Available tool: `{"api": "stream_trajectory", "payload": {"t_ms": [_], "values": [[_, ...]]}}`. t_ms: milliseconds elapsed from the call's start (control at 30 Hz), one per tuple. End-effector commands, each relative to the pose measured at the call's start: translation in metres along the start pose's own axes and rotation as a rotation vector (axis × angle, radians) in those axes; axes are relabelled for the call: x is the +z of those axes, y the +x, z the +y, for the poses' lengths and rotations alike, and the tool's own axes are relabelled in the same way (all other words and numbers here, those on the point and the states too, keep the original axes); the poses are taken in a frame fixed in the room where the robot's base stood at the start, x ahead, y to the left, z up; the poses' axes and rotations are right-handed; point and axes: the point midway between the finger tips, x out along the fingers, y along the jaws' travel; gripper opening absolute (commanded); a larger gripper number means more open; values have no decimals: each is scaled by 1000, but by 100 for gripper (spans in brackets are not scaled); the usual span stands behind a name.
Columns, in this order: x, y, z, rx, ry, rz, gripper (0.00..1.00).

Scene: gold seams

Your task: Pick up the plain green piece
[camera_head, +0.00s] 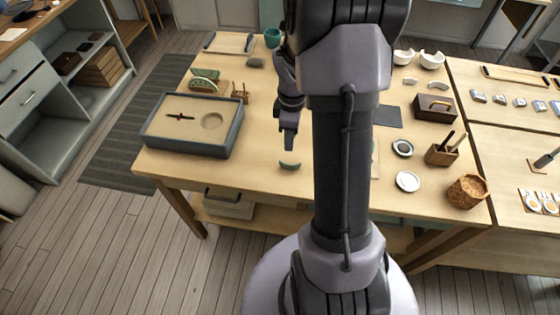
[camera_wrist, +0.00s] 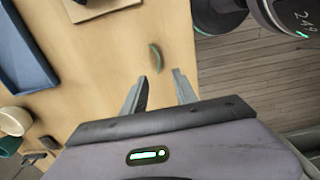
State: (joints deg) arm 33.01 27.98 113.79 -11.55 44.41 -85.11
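The plain green piece (camera_head: 289,165) is a small curved shard. It lies on the wooden table near its front edge, left of my arm. It also shows in the wrist view (camera_wrist: 154,60), a little beyond my fingertips. My gripper (camera_head: 289,143) points down just behind and above it in the head view. In the wrist view my gripper (camera_wrist: 160,75) has its two fingers spread with nothing between them. The piece appears apart from both fingers.
A shallow grey box (camera_head: 155,144) with a tan inside stands to the left. Other green pieces (camera_head: 204,84) lie behind it. A white dish (camera_head: 407,181), a basket (camera_head: 467,191) and a wooden holder (camera_head: 440,155) stand at right. The table around the green piece is clear.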

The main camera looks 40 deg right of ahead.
Motion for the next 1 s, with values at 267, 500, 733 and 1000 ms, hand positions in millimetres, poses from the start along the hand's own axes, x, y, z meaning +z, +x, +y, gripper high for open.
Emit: {"api": "stream_trajectory", "payload": {"t_ms": [267, 500, 733, 1000], "values": [[0, 77, -1, -2, 1, 0, 34], [1, 102, 2, -1, 1, 0, 34], [2, 138, 4, -1, 2, 0, 34], [2, 135, 4, -1, 2, 0, 11]]}}
